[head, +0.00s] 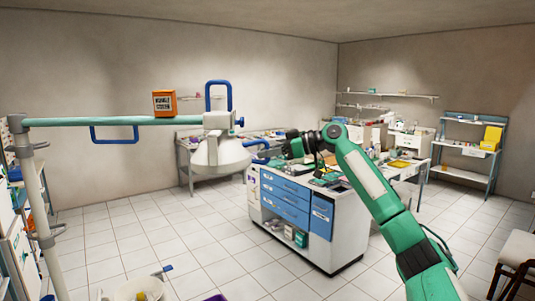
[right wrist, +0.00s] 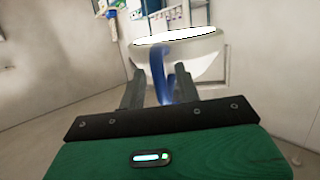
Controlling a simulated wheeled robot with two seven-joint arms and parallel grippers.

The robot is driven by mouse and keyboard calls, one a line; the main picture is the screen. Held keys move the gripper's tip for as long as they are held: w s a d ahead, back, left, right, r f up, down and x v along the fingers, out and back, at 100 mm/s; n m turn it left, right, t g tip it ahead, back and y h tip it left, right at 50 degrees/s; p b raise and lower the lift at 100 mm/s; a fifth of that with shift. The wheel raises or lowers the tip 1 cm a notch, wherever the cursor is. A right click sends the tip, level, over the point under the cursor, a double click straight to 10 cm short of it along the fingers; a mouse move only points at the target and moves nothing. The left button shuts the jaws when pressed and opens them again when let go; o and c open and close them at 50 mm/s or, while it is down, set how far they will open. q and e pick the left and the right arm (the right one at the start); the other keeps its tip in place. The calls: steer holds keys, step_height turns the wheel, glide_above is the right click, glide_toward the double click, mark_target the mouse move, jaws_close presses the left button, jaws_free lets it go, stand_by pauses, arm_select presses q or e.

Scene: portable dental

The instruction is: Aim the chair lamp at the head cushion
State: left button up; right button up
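The chair lamp has a white, dish-shaped head (head: 219,153) that hangs from a teal horizontal arm (head: 110,121) in the head view. In the right wrist view the lamp head (right wrist: 180,55) is straight ahead, with its pale, bright face. A blue handle (right wrist: 162,72) sticks out from it towards me. My right gripper (head: 283,151) is at the right of the lamp head. In the right wrist view its two fingers (right wrist: 160,88) stand apart on either side of the handle, with small gaps showing. I cannot see the head cushion. My left gripper is not in view.
A pole (head: 41,205) holds the arm at the left. A white and blue drawer cabinet (head: 290,205) stands beyond my right arm. A dark-legged seat (head: 518,252) is at the right edge. The tiled floor (head: 160,235) at centre left is open.

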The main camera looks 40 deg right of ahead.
steer(key=b+v, duration=0.5)
steer(key=v, duration=0.8)
steer(key=shift+s, duration=0.15)
steer(key=shift+d+r, duration=0.1)
